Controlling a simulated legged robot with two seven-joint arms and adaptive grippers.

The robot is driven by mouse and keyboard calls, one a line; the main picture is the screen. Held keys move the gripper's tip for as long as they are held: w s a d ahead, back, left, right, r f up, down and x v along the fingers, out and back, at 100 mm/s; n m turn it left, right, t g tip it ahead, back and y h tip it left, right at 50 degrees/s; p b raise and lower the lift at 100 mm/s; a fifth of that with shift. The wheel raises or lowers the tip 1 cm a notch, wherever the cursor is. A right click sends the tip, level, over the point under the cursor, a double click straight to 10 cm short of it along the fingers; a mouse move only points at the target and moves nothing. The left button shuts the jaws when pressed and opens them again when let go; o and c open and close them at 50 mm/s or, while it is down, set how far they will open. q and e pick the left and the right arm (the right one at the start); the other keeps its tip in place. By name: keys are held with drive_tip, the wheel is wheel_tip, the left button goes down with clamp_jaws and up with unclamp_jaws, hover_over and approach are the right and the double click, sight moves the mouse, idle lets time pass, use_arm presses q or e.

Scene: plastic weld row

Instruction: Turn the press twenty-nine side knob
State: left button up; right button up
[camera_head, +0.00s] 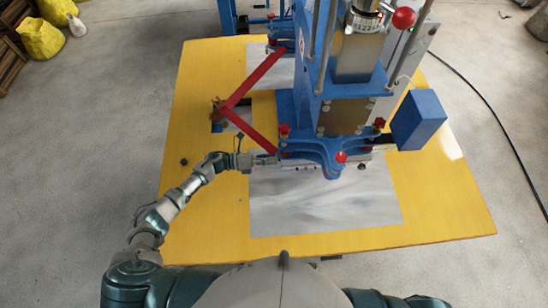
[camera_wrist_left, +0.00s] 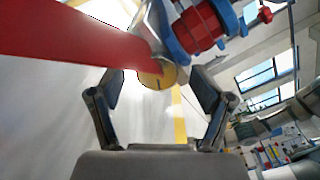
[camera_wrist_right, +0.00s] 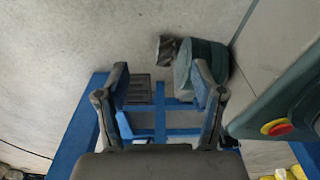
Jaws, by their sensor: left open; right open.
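The blue press (camera_head: 345,89) stands on the yellow table, with a red ball knob (camera_head: 404,17) high on its right side and several small red knobs around its lower part, one at the front (camera_head: 341,157). I cannot tell which one is the side knob. My left gripper (camera_head: 272,161) is beside the lower left of the press. In the left wrist view, it is open, and a round yellow knob-like part (camera_wrist_left: 158,74) shows beyond and between its fingers, apparently untouched. My right gripper (camera_wrist_right: 160,84) is open and empty in the right wrist view, out of the head view.
Red bars (camera_head: 252,82) form a V left of the press, and one (camera_wrist_left: 70,45) crosses close before the left wrist camera. A blue box (camera_head: 418,119) juts out at right. A black cable (camera_head: 490,110) lies on the floor.

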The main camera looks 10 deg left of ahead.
use_arm(q)
drive_tip(key=a, duration=0.3)
drive_tip(key=shift+w+f, duration=0.15)
drive_tip(key=shift+f, duration=0.05)
drive_tip(key=c, duration=0.4)
drive_tip(key=shift+d+r, duration=0.1)
drive_tip(key=shift+d, duration=0.65)
drive_tip(key=c, duration=0.8)
drive_tip(key=shift+d+r, duration=0.1)
drive_tip(key=shift+d, duration=0.2)
clamp_jaws()
drive_tip(key=shift+a, duration=0.15)
use_arm(e)
drive_tip(key=shift+a+r, duration=0.25)
drive_tip(key=shift+a, duration=0.7)
drive_tip(key=shift+d, duration=0.15)
